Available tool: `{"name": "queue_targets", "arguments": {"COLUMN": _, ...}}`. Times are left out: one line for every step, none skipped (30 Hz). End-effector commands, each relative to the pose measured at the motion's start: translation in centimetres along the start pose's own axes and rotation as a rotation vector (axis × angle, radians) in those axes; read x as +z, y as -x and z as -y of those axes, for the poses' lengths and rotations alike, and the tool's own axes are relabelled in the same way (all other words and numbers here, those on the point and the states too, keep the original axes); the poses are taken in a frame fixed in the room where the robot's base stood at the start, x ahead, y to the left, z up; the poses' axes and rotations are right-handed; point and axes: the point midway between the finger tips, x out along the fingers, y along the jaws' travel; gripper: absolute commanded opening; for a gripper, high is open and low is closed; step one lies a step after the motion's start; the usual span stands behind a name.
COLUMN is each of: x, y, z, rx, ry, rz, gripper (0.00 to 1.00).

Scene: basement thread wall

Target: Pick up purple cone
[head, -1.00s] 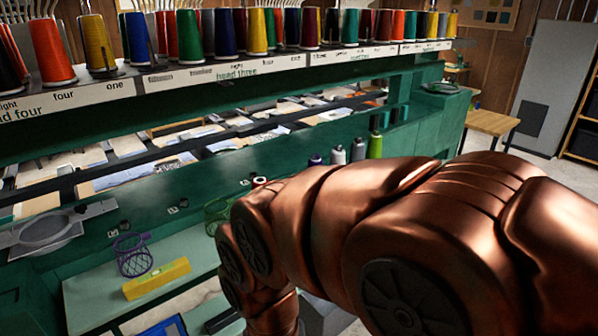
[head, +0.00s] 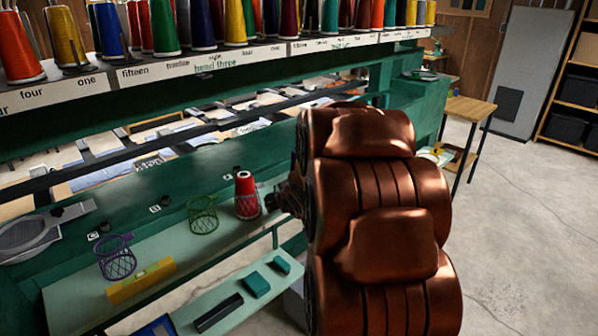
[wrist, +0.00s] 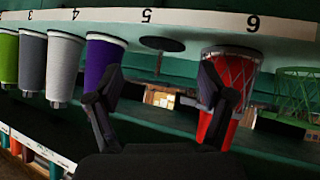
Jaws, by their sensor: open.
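The purple cone (wrist: 103,60) shows in the wrist view, left of centre, beside the upside-down number 5. It hangs in the picture with its wide end up, as the view is inverted. My gripper (wrist: 160,92) is open and empty. Its left finger overlaps the lower right of the purple cone in the picture; contact cannot be told. Its right finger overlaps a red cone (wrist: 231,75). In the head view my arm hides the purple cone and most of the gripper; the red cone (head: 246,196) stands left of the arm.
In the wrist view, grey (wrist: 63,65) and green (wrist: 8,55) cones stand left of the purple one. An empty round holder (wrist: 162,44) sits between the fingers. Green (head: 203,215) and purple (head: 116,262) wire baskets and a yellow level (head: 141,281) are on the left.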

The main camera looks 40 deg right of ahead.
Motion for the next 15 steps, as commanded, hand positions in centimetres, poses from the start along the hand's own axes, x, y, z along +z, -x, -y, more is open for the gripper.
{"name": "queue_targets", "arguments": {"x": -0.1, "y": -1.0, "z": -1.4, "rx": 0.001, "ry": -0.011, "rz": -0.044, "gripper": 0.81}}
{"name": "queue_targets", "arguments": {"x": -0.4, "y": -1.5, "z": -2.0, "rx": -0.002, "ry": -0.015, "rz": -0.077, "gripper": 0.81}}
{"name": "queue_targets", "arguments": {"x": -0.7, "y": -2.1, "z": -2.8, "rx": -0.007, "ry": -0.022, "rz": -0.119, "gripper": 0.81}}
{"name": "queue_targets", "arguments": {"x": -0.9, "y": -2.4, "z": -3.4, "rx": -0.01, "ry": -0.027, "rz": -0.15, "gripper": 0.81}}
{"name": "queue_targets", "arguments": {"x": -1.2, "y": -2.7, "z": -4.0, "rx": -0.015, "ry": -0.032, "rz": -0.187, "gripper": 0.81}}
{"name": "queue_targets", "arguments": {"x": -1.4, "y": -3.1, "z": -4.8, "rx": -0.022, "ry": -0.04, "rz": -0.23, "gripper": 0.81}}
{"name": "queue_targets", "arguments": {"x": -1.5, "y": -3.4, "z": -5.4, "rx": -0.027, "ry": -0.047, "rz": -0.263, "gripper": 0.81}}
{"name": "queue_targets", "arguments": {"x": -1.7, "y": -3.5, "z": -6.0, "rx": -0.033, "ry": -0.053, "rz": -0.298, "gripper": 0.81}}
{"name": "queue_targets", "arguments": {"x": -1.8, "y": -3.6, "z": -6.8, "rx": -0.04, "ry": -0.062, "rz": -0.341, "gripper": 0.81}}
{"name": "queue_targets", "arguments": {"x": -2.0, "y": -3.7, "z": -7.3, "rx": -0.046, "ry": -0.07, "rz": -0.376, "gripper": 0.81}}
{"name": "queue_targets", "arguments": {"x": -2.0, "y": -3.7, "z": -7.7, "rx": -0.053, "ry": -0.078, "rz": -0.406, "gripper": 0.81}}
{"name": "queue_targets", "arguments": {"x": -2.0, "y": -3.7, "z": -8.4, "rx": -0.061, "ry": -0.09, "rz": -0.447, "gripper": 0.81}}
{"name": "queue_targets", "arguments": {"x": -2.1, "y": -3.6, "z": -8.8, "rx": -0.067, "ry": -0.097, "rz": -0.478, "gripper": 0.81}}
{"name": "queue_targets", "arguments": {"x": -2.2, "y": -3.4, "z": -9.2, "rx": -0.071, "ry": -0.104, "rz": -0.506, "gripper": 0.81}}
{"name": "queue_targets", "arguments": {"x": -2.2, "y": -3.2, "z": -9.8, "rx": -0.078, "ry": -0.114, "rz": -0.542, "gripper": 0.81}}
